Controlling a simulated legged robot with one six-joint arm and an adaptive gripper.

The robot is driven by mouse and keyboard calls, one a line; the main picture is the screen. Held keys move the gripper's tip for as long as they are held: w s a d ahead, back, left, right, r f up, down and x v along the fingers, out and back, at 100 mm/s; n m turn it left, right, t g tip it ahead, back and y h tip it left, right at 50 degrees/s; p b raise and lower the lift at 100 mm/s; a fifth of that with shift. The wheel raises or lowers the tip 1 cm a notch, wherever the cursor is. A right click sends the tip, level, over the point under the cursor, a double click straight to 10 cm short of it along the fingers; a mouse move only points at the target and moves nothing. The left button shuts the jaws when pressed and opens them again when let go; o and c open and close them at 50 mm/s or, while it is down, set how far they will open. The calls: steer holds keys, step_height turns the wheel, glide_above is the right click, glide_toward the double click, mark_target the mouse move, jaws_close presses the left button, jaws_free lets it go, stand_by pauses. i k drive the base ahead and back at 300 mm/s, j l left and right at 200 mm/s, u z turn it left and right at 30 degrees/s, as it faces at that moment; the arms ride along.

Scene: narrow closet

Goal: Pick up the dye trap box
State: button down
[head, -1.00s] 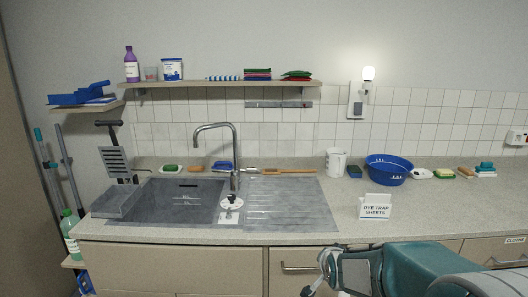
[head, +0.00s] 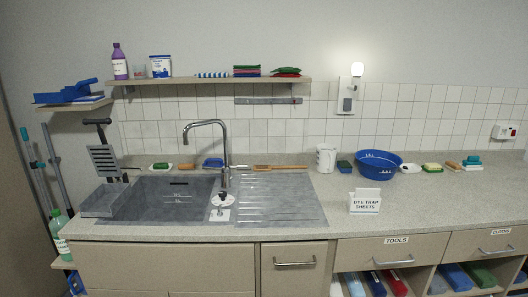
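The dye trap box (head: 364,203) is a small white box with dark lettering reading "DYE TRAP SHEETS". It stands upright on the speckled countertop, right of the sink's drainboard and near the counter's front edge. White sheets seem to stick up from its top. Nothing touches it. My gripper does not show in the current head view.
A grey sink (head: 167,198) with a tall tap (head: 224,150) lies left of the box. A white jug (head: 326,158) and a blue basin (head: 379,164) stand behind it. The counter around the box is clear. Drawers (head: 401,248) sit below.

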mark_target(364, 206)
steer(key=i+l, duration=1.45)
steer(key=i, duration=0.1)
